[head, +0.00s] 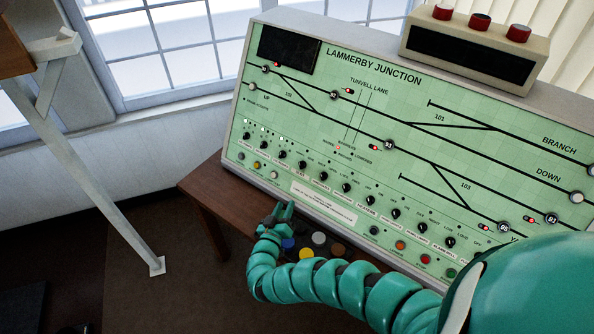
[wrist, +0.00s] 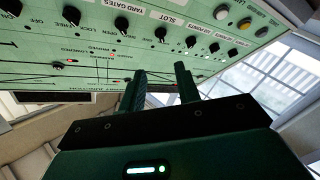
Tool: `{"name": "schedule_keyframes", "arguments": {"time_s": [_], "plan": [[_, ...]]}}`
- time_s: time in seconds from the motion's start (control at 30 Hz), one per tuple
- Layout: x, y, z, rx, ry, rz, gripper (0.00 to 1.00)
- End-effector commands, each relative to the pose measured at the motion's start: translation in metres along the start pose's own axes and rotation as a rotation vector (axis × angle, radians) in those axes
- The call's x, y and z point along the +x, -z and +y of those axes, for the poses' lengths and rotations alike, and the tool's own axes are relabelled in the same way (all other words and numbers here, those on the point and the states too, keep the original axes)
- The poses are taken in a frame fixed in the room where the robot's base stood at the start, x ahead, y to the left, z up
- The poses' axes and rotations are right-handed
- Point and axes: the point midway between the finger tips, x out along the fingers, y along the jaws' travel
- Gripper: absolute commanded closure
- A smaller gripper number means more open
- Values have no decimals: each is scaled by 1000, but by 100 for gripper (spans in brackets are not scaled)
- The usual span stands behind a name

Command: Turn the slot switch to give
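The green panel (head: 400,130) marked LAMMERBY JUNCTION has a row of black rotary switches along its lower part. In the wrist view, where the panel appears upside down, the slot switch (wrist: 160,33) is a small black knob by the white SLOT label (wrist: 173,18). Its setting is too small to read. I cannot surely pick it out in the head view. My gripper (head: 283,209) is low in front of the panel's lower edge. In the wrist view my gripper (wrist: 161,72) has its two dark fingers apart with nothing between them, short of the slot switch.
Neighbouring knobs stand close by, including the yard gates switch (wrist: 122,25). Round buttons (wrist: 245,23) line the panel's edge. The panel stands on a brown desk (head: 208,190). A box with red lamps (head: 475,50) sits on top. A white post (head: 90,160) stands left.

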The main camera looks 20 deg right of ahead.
Motion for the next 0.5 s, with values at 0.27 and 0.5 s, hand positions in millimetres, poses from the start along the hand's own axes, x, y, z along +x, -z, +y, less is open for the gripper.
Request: {"name": "schedule_keyframes", "arguments": {"time_s": [0.27, 0.5], "plan": [[16, 1, 0, -6, -3, 0, 67], [42, 0, -1, -5, -2, 1, 67]]}}
